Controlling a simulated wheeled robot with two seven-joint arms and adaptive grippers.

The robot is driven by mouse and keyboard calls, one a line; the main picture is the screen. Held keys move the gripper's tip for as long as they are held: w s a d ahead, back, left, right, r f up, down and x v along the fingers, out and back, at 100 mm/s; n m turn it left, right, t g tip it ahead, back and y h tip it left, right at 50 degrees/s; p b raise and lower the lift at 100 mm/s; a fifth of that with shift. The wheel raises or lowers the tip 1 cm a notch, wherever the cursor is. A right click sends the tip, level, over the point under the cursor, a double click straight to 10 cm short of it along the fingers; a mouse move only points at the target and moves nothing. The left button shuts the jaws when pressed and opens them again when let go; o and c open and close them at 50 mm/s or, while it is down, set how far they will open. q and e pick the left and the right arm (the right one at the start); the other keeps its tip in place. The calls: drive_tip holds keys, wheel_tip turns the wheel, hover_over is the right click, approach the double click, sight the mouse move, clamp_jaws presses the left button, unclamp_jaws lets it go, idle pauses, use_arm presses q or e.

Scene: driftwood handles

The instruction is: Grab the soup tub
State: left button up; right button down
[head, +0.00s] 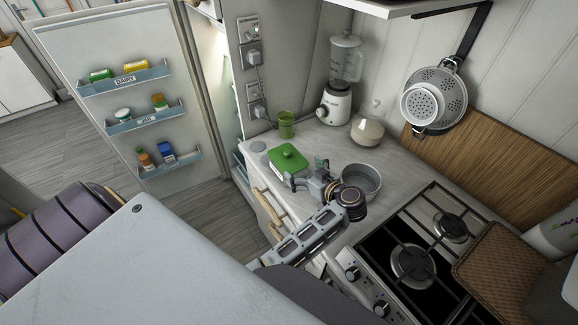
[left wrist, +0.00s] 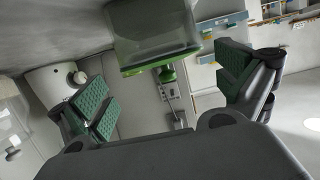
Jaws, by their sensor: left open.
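The soup tub (head: 288,158) has a green lid and sits on the light counter, near the open fridge. In the left wrist view it appears as a pale translucent tub (left wrist: 150,32) with a green rim, at the top of the picture between and beyond the fingers. My left gripper (head: 306,173) is open and empty, just to the right of and nearer than the tub in the head view. In the left wrist view its green-padded fingers (left wrist: 165,90) are spread wide. No contact with the tub is visible. My right gripper is not in view.
A grey pot (head: 361,180) stands close to the gripper on the right, beside the gas hob (head: 415,262). A green cup (head: 286,124), a blender (head: 338,100) and a glass vessel (head: 367,130) stand behind. The fridge door (head: 120,105) is open at left.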

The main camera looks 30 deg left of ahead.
sight(294, 164)
use_arm(q)
drive_tip(key=shift+w+a, duration=0.15)
drive_tip(key=shift+a, duration=0.15)
drive_tip(key=shift+w+a+f, duration=0.2)
drive_tip(key=shift+w+a, duration=0.05)
drive_tip(key=shift+a, duration=0.3)
drive_tip(key=shift+a+f, duration=0.1)
drive_tip(key=shift+a, duration=0.1)
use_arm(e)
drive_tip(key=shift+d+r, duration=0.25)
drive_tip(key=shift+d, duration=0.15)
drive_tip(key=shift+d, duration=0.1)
use_arm(q)
drive_tip(key=shift+p+x, duration=0.85)
drive_tip(key=shift+x, duration=1.75)
drive_tip(key=shift+s, duration=0.15)
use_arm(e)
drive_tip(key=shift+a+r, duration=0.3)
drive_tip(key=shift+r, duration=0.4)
